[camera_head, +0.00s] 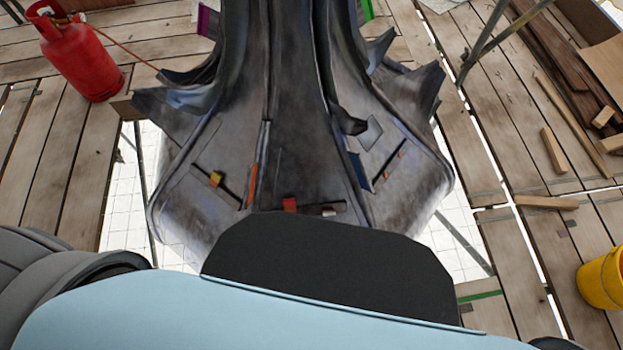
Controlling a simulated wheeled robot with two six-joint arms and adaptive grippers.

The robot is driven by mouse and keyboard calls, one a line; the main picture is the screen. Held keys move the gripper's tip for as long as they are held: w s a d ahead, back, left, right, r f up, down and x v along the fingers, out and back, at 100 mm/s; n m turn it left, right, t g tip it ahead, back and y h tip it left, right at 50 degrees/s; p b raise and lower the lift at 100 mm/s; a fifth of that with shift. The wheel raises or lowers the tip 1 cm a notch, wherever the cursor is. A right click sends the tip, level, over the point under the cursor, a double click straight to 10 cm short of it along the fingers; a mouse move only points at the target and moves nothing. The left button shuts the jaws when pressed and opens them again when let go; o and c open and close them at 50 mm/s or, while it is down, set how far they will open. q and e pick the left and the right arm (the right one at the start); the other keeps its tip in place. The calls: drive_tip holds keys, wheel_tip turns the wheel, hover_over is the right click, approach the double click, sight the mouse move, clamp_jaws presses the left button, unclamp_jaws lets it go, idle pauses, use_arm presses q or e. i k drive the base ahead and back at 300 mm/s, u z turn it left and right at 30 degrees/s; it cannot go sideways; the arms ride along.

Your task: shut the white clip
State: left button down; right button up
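A dark grey metal spire base (300,130) with flared, leaf-like edges stands in front of me. Small coloured pieces sit on its lower faces: a yellow piece (216,179), an orange strip (252,185), a red piece (290,204) and a blue strip (360,171). A tiny pale spot (329,212) shows at the right end of the dark bar beside the red piece; I cannot tell whether it is the white clip. No clip is clearly recognisable as white. Neither gripper is in view. My own body hides the spire's lower front.
Wooden planks surround the spire, with open gaps beside its base. A red gas cylinder (80,55) stands at the upper left with a hose running to the spire. A yellow bucket (602,279) stands at the right. Loose timber (553,150) and scaffold poles (487,40) are at the right.

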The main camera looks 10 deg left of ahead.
sight(326, 212)
drive_tip(key=z, duration=0.55)
drive_tip(key=k, duration=1.3)
drive_tip(key=u, duration=0.3)
drive_tip(key=i, duration=0.95)
drive_tip(key=u, duration=1.55)
